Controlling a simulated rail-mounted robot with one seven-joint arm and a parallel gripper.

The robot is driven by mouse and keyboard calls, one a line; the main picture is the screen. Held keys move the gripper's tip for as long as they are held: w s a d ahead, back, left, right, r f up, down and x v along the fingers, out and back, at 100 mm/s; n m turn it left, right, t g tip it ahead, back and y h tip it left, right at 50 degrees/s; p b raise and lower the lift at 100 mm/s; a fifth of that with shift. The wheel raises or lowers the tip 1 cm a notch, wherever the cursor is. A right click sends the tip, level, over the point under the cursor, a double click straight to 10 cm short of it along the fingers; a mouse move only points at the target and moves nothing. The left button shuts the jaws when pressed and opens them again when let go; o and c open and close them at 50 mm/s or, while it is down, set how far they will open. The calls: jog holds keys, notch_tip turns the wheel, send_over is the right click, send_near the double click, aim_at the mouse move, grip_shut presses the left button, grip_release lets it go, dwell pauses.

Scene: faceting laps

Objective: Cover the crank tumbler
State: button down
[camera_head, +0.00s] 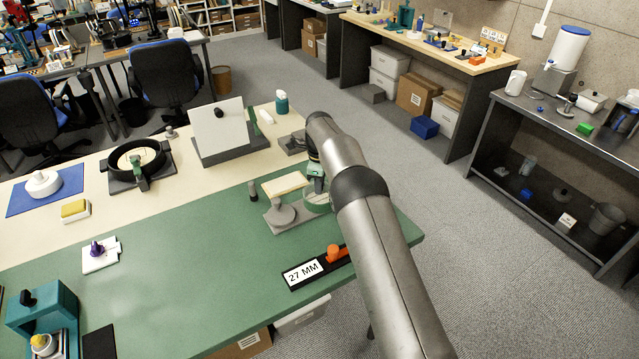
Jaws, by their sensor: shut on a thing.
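A grey stand (276,222) sits on the green mat near the front right, with a round grey part (283,211) and a pale rectangular plate (285,185) above it. I take this to be the crank tumbler, but cannot be sure. My gripper (317,185) is at the stand's right side, largely hidden behind my own arm. It is shut on a pale, see-through round piece (316,202), apparently a cover. This piece is beside the round part; I cannot tell whether it touches the stand.
A black tray labelled 27 MM (303,273) with an orange knob (334,253) lies in front. A small dark cylinder (253,191) stands left of the stand. A white panel (219,130) rises behind.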

jog(key=c, duration=1.2)
grip_release()
jog(key=shift+r, duration=0.1)
notch_tip(320, 180, up, 17)
jog(key=p, duration=0.1)
jog(key=shift+r, duration=0.15)
jog(key=s+d+r+n, duration=0.8)
jog(key=s+d+r, duration=0.3)
jog(key=s+d, duration=0.3)
jog(key=s+d+f+n, duration=0.2)
jog(key=s+f+n, duration=0.1)
jog(key=s, duration=0.8)
jog(key=s+d+f+n, duration=0.2)
jog(key=s+n, duration=0.3)
jog(key=s, duration=0.6)
jog(key=s+d+f+n+t, duration=0.1)
jog(key=s+d+f+n, duration=0.2)
jog(key=s, duration=0.8)
notch_tip(320, 180, down, 2)
jog(key=shift+n+b, duration=0.3)
jog(key=shift+n, duration=0.1)
